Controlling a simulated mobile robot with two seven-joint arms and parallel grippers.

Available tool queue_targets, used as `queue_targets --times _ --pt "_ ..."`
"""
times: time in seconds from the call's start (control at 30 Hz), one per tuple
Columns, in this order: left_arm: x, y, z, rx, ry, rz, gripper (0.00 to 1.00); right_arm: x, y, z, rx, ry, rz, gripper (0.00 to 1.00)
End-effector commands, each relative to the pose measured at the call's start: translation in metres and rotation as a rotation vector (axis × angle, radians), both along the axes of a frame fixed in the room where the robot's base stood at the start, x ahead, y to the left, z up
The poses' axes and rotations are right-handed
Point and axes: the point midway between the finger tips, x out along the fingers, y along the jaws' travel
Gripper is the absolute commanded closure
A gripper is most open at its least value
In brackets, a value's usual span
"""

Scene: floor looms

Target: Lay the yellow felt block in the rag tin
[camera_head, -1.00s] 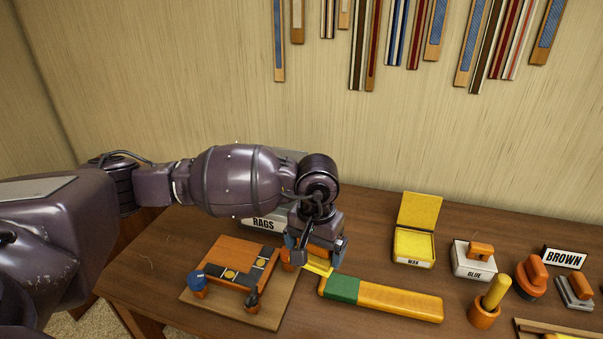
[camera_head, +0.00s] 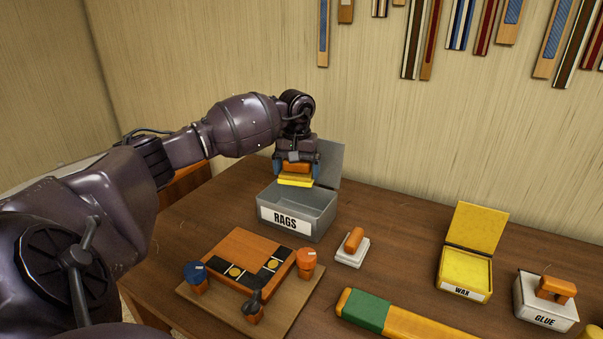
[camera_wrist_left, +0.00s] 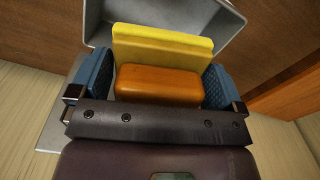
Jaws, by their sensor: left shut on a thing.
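The yellow felt block (camera_head: 295,181) has an orange wooden grip (camera_head: 297,168) on top. My left gripper (camera_head: 296,170) is shut on that grip, with blue pads on either side, and holds the block just above the open rag tin. In the left wrist view the yellow felt (camera_wrist_left: 165,50) and the orange grip (camera_wrist_left: 158,84) sit between the blue fingers. The grey rag tin (camera_head: 320,215) is labelled RAGS and its lid (camera_head: 330,163) stands open at the back. The tin's inside is partly hidden in the head view. My right gripper is not in view.
A wooden board with orange and black pieces (camera_head: 240,258) lies in front of the tin. A white block with an orange grip (camera_head: 352,249) sits right of the tin. An open yellow WAX box (camera_head: 466,290), a GLUE block (camera_head: 545,318) and a green-and-orange bar (camera_head: 370,310) are further right.

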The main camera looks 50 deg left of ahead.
Motion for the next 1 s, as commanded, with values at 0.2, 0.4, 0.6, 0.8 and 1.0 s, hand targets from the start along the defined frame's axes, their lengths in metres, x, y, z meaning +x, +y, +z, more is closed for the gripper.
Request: queue_targets --times 0.2,0.4,0.6,0.8,1.0 --pt "0.0 0.001 -0.013 -0.002 0.0 0.001 0.27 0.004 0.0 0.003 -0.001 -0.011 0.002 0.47" --pt "0.0 0.001 -0.036 -0.002 0.002 0.001 0.27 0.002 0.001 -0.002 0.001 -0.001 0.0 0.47" --pt "0.0 0.001 -0.059 -0.002 0.001 0.002 0.27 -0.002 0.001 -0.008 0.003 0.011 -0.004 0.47" --pt "0.0 0.001 -0.081 -0.001 0.002 0.001 0.27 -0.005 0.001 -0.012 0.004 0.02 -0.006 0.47" --pt "0.0 0.001 -0.096 -0.001 0.001 0.002 0.27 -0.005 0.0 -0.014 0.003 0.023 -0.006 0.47"
